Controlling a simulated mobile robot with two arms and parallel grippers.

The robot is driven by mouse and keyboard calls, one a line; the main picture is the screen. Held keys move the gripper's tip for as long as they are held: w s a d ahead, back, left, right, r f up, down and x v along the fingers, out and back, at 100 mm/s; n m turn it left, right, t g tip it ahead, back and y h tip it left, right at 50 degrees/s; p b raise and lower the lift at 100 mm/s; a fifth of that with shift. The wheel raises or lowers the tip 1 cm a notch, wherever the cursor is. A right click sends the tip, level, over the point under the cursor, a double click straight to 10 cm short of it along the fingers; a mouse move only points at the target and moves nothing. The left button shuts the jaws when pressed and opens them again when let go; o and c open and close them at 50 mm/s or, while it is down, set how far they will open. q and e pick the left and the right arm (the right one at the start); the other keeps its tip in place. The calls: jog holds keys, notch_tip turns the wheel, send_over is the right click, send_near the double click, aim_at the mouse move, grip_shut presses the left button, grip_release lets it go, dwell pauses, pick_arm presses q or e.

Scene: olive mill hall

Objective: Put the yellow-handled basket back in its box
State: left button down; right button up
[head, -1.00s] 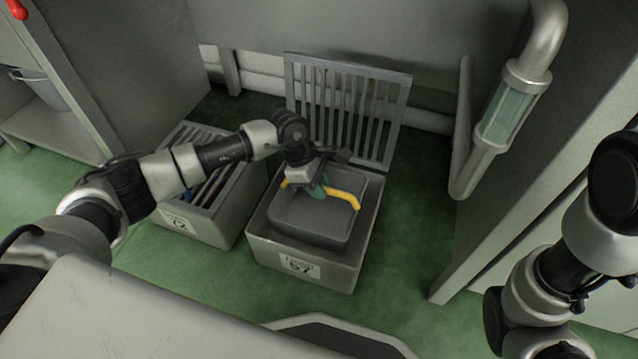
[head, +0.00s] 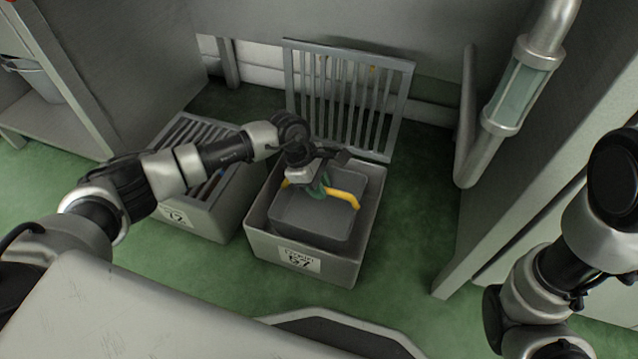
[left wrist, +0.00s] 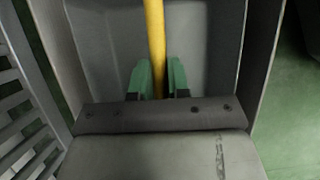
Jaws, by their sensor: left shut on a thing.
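The grey basket (head: 312,218) with its yellow handle (head: 343,197) is inside the open box (head: 301,260), which has a white label with a number on its front. The basket's rim is a little below or near the box's rim; I cannot see whether it touches the bottom. My left gripper (head: 318,190) is shut on the yellow handle from above. In the left wrist view the yellow handle (left wrist: 155,45) runs between the green fingers of the left gripper (left wrist: 158,80). My right arm shows at the right edge, but its gripper is out of view.
The box's slatted lid (head: 345,100) stands upright behind it. A second box (head: 190,215) with a slatted top closed stands to the left. A metal pipe with a glass section (head: 518,88) and a grey cabinet are at the right. Green floor is free between box and cabinet.

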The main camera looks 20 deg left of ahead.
aim_at(319, 213)
pick_arm(q)
jog(key=shift+f+b, duration=0.35)
jog(key=shift+f, duration=0.3)
jog(key=shift+f+b, duration=1.1)
jog(key=shift+f, duration=0.45)
jog(key=shift+c, duration=1.9)
grip_release()
jog(key=shift+r, duration=0.1)
jog(key=shift+r+p, duration=4.1)
jog(key=shift+r, duration=0.85)
